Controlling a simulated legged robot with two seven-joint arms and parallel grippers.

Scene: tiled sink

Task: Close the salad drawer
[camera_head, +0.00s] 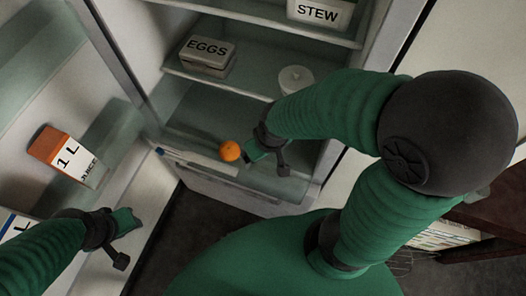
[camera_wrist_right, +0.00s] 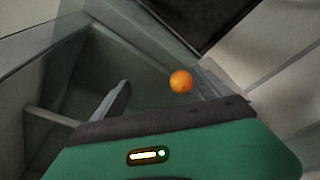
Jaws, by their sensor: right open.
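The salad drawer (camera_head: 203,162) is low in the fridge, with a pale front edge. It appears pulled out, though my right arm hides part of it. An orange (camera_head: 230,151) is at the drawer, close to its front edge. The orange also shows in the right wrist view (camera_wrist_right: 181,82). My right gripper (camera_head: 266,162) is open and empty, over the drawer just right of the orange.
The open fridge door is on the left, with a juice carton (camera_head: 68,155) on its shelf. An egg box (camera_head: 206,55), a white lidded container (camera_head: 295,82) and a stew box (camera_head: 321,12) stand on the shelves above. Dark floor lies below the drawer.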

